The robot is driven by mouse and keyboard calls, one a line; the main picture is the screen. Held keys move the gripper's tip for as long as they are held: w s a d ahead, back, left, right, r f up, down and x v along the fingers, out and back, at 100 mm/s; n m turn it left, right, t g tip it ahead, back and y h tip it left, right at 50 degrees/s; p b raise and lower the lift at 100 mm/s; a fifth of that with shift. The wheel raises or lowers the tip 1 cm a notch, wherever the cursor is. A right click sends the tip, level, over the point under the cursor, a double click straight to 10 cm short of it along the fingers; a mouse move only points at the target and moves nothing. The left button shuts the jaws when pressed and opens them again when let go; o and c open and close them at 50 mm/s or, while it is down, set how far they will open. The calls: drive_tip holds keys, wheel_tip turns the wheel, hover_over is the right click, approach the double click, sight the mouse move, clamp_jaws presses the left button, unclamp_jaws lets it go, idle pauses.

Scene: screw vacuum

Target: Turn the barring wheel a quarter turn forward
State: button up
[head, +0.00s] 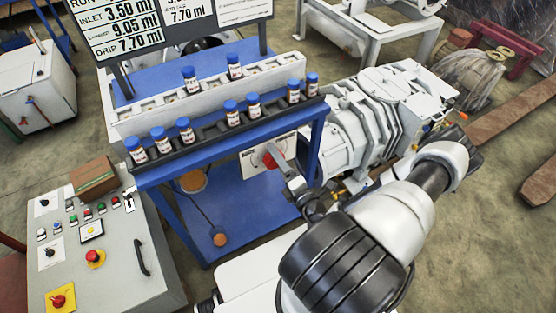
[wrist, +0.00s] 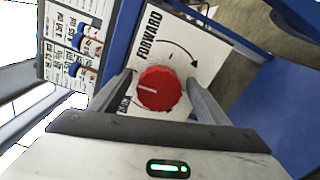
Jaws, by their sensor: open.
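The barring wheel is a red round knob (wrist: 159,89) with a white pointer line, in front of a white plate (wrist: 199,45) marked FORWARD with a curved arrow. In the wrist view the white line points left. In the head view the red knob (head: 269,159) shows on the blue stand's side, partly covered by my gripper. My gripper (wrist: 160,90) is open, with one finger on each side of the knob. I cannot tell whether the fingers touch it. My gripper also shows in the head view (head: 279,168), reaching in from the right.
A blue stand (head: 220,255) carries racks with several blue-capped bottles (head: 231,112). A grey-white vacuum pump (head: 375,115) stands close behind my arm. A control cabinet (head: 130,262) with a red emergency button stands at the lower left.

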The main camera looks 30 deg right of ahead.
drive_tip(key=shift+s, duration=0.1)
drive_tip(key=s, duration=1.7)
drive_tip(key=shift+s+d+p, duration=0.15)
drive_tip(key=shift+d+p, duration=0.15)
drive_tip(key=shift+p, duration=0.1)
